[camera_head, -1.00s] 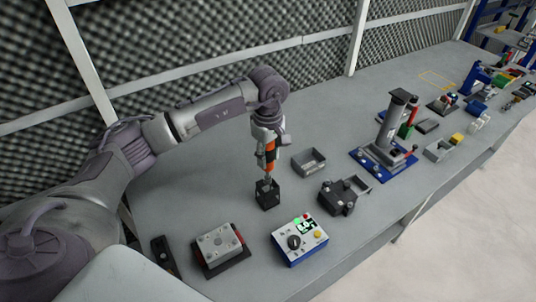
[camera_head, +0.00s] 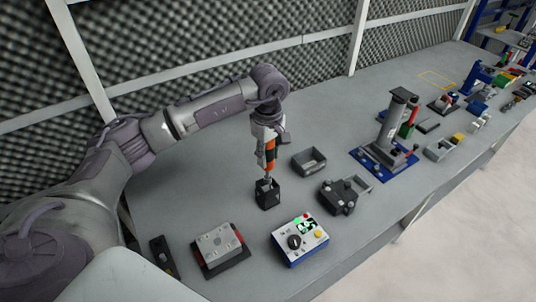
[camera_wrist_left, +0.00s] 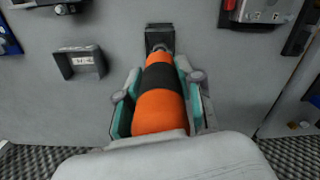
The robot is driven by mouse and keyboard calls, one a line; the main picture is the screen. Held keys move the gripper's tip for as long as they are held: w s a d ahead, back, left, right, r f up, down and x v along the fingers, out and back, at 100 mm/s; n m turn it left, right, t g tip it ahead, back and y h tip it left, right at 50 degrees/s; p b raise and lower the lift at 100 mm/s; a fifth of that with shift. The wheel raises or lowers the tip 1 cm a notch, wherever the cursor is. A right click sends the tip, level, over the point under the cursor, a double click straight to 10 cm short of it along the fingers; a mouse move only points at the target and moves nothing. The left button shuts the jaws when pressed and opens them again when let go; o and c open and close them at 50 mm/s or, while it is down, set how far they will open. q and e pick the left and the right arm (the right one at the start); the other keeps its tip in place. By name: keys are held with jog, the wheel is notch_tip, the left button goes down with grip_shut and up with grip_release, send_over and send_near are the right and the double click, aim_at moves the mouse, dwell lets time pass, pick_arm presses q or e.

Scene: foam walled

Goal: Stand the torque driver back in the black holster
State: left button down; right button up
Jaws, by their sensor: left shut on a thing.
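The torque driver (camera_head: 270,154), orange with a dark band, is upright in my left gripper (camera_head: 268,170). The left gripper is shut on it, with the fingers on both sides of its body in the left wrist view (camera_wrist_left: 158,95). The black holster (camera_head: 267,195) stands on the bench directly below, and its block also shows in the left wrist view (camera_wrist_left: 158,36). The driver's lower end meets the top of the holster; how deep the tip sits inside is hidden. My right gripper is not in view.
A grey open bin (camera_head: 309,162) and a black clamp-like fixture (camera_head: 338,196) stand right of the holster. A control box (camera_head: 300,241) and a metal block on a dark plate (camera_head: 221,247) are in front. A blue-based press (camera_head: 385,158) stands farther right. Bare bench lies behind the holster.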

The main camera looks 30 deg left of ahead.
aim_at(268, 177)
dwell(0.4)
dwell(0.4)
pick_arm(q)
jog(key=shift+f+b, duration=1.15)
jog(key=shift+b, duration=0.05)
jog(key=shift+f+b, duration=2.95)
jog(key=shift+f, duration=0.55)
jog(key=c, duration=0.7)
grip_release()
jog(key=shift+o, duration=0.2)
notch_tip(268, 177, up, 12)
jog(key=shift+r, duration=0.1)
